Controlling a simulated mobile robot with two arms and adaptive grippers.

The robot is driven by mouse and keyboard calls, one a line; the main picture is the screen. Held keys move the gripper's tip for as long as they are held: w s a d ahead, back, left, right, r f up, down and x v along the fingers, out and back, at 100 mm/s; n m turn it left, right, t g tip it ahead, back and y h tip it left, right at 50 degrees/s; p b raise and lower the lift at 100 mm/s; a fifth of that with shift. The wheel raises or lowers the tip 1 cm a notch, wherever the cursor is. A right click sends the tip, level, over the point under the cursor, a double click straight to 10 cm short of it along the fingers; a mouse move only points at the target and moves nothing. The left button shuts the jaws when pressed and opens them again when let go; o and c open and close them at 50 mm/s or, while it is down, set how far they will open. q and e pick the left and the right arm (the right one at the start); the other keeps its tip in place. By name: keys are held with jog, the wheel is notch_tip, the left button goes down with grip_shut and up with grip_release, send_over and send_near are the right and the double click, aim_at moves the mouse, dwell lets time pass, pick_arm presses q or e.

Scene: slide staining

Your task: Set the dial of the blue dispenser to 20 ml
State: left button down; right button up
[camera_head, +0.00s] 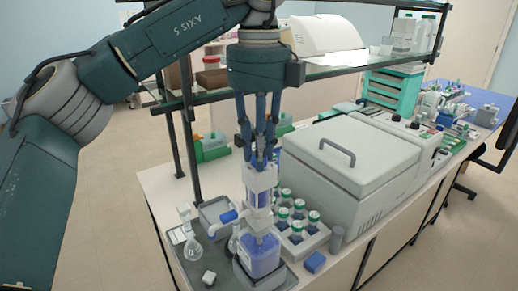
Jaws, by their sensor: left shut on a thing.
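The blue dispenser (262,255) stands upright near the front of the bench, a bottle of blue liquid with a white and blue pump head on top. Its blue-tipped spout points left. My left gripper (260,163) comes straight down from above, its fingers shut on the top of the dispenser head. The dial and its scale are too small and too covered by the fingers to read. My right gripper is not in view.
A rack of bottles with green-banded caps (318,238) stands close right of the dispenser. A glass flask (192,248) is to its left, with a small grey tray (203,222) behind. A large grey lidded machine (350,165) fills the bench at right. A shelf (330,70) runs behind the arm.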

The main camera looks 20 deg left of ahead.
pick_arm(q)
jog(key=c, duration=1.5)
grip_release()
jog(key=shift+r, duration=0.1)
notch_tip(320, 180, up, 12)
